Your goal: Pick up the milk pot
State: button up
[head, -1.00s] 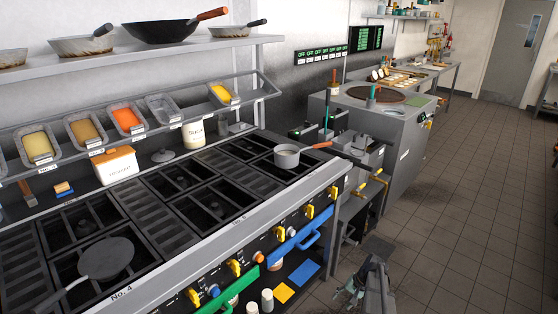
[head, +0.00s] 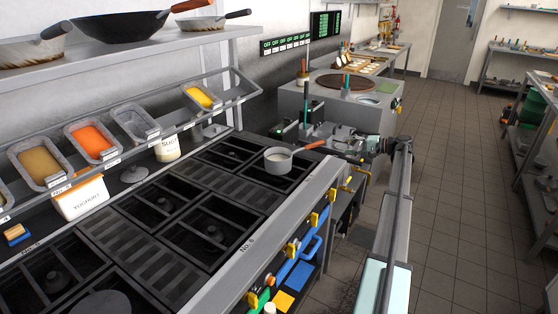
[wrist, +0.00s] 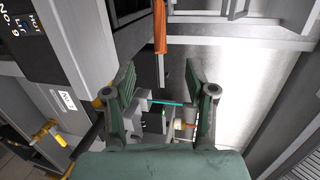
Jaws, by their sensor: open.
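The milk pot (head: 278,160) is a small grey saucepan with white contents. It stands upright on the right-hand burners of the stove in the head view. Its orange-brown handle (head: 312,145) points right, past the stove's edge. In the wrist view the handle (wrist: 160,28) shows at top centre, and the pot's body is out of frame. My gripper (head: 352,148) is just right of the handle end in the head view. In the wrist view its two green fingers (wrist: 161,90) are spread apart and empty, with the handle beyond their tips and roughly in line with the gap.
The stove's front rail (head: 245,236) has yellow knobs and blue handles below it. A grey tandoor (head: 345,98) stands behind my gripper. Labelled food trays (head: 92,140) line the shelf at left. The tiled floor (head: 440,160) at right is open.

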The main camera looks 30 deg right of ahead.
aim_at(317, 145)
jog(key=p+x, duration=0.3)
jog(key=x, duration=0.8)
jog(key=shift+w+a+f+p, duration=0.1)
jog(key=shift+w+p, duration=0.1)
jog(key=shift+p, duration=0.1)
jog(key=shift+w+a+p, duration=0.25)
jog(key=shift+w+p, duration=0.05)
jog(key=p+x, duration=0.2)
jog(key=x, duration=0.2)
jog(key=shift+w+a, duration=0.15)
jog(key=shift+a, duration=0.05)
grip_shut()
